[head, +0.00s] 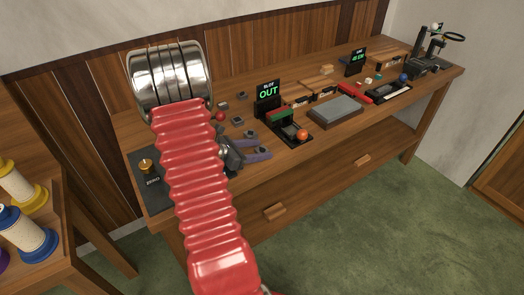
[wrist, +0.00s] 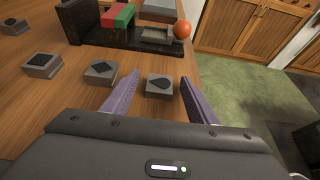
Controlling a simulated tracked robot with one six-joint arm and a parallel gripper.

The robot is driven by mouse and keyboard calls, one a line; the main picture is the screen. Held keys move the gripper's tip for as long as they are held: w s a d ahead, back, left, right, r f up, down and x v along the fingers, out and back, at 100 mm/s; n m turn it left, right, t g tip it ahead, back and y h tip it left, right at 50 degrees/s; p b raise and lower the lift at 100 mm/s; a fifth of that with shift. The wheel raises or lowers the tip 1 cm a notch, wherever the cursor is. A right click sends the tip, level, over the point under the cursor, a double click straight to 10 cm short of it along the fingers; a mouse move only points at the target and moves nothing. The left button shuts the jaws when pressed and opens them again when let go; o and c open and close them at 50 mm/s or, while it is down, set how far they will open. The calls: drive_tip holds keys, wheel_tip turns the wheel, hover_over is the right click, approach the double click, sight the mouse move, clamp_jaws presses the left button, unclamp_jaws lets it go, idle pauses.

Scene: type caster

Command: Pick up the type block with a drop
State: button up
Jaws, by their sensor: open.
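The type block with a drop (wrist: 159,85) is a small grey block with a black drop shape on top. It lies on the wooden bench in the wrist view, between the two purple fingers of my gripper (wrist: 160,77). My gripper is open, and a gap shows between each finger and the block. In the head view my gripper (head: 262,146) is low over the bench, partly hidden by my red arm. Other grey type blocks lie to the left in the wrist view, one with a dark angular mark (wrist: 101,72) and one with a diamond (wrist: 42,65).
A black device with a green and a red block (wrist: 118,14) and an orange ball (wrist: 182,30) stands just beyond. Its sign reads OUT (head: 268,91). A grey slab (head: 335,111) lies farther right. The bench's front edge is close on the right in the wrist view.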

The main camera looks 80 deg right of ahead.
sight(258, 151)
drive_tip(key=shift+c, duration=0.5)
drive_tip(key=c, duration=1.2)
drive_tip(key=shift+o, duration=0.2)
drive_tip(key=shift+r, duration=0.1)
wheel_tip(258, 151, up, 10)
